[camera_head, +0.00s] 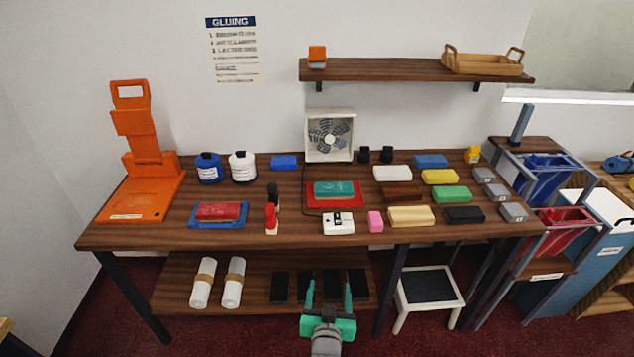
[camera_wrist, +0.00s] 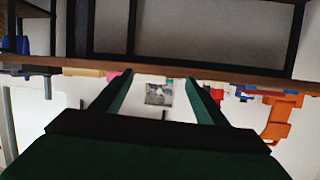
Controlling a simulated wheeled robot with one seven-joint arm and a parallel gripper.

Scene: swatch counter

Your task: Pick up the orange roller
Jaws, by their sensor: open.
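No thing is plainly an orange roller. The closest match is a small upright red-orange tool (camera_head: 271,218) near the front of the table, left of centre, with a black upright tool (camera_head: 273,195) just behind it. I cannot make out a roller head on it. My gripper (camera_head: 329,288) is open and empty, low in front of the table by the lower shelf, well apart from the tool. In the wrist view my gripper (camera_wrist: 158,85) shows two green fingers spread apart with nothing between them. I cannot pick out the tool there.
A large orange stand (camera_head: 140,140) is at the table's left. The tabletop's front edge (camera_head: 180,237) overhangs a lower shelf (camera_head: 180,295) with white rolls (camera_head: 203,283). A stool (camera_head: 428,286) stands right.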

